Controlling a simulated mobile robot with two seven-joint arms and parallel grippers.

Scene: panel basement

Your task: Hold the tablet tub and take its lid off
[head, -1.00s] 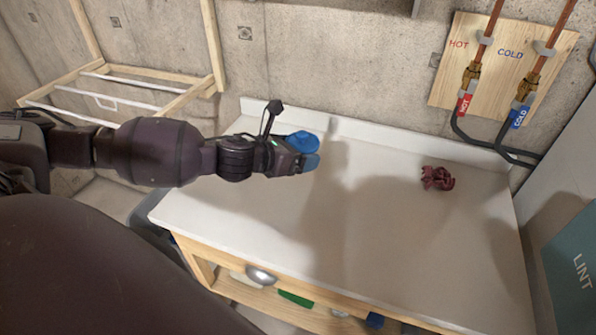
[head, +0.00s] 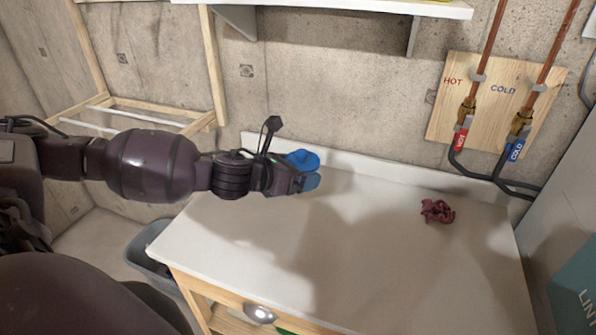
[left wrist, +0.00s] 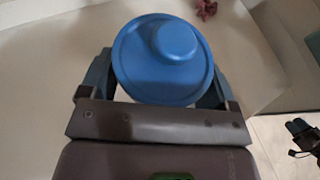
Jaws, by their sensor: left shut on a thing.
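The blue round lid (head: 303,159) with a raised knob shows above my left gripper (head: 309,181). The lid also fills the middle of the left wrist view (left wrist: 160,62), seen from above. My left gripper is over the back left part of the white worktop. A dark shape at the right edge of the left wrist view looks like my right gripper (left wrist: 303,135); its fingers are unclear.
The white worktop (head: 370,270) is mostly clear. A crumpled dark red cloth (head: 437,211) lies on its right side. A shelf (head: 345,6), wall pipes (head: 468,110) and a low back edge (head: 400,180) stand behind. A grey bin (head: 150,262) is at the left.

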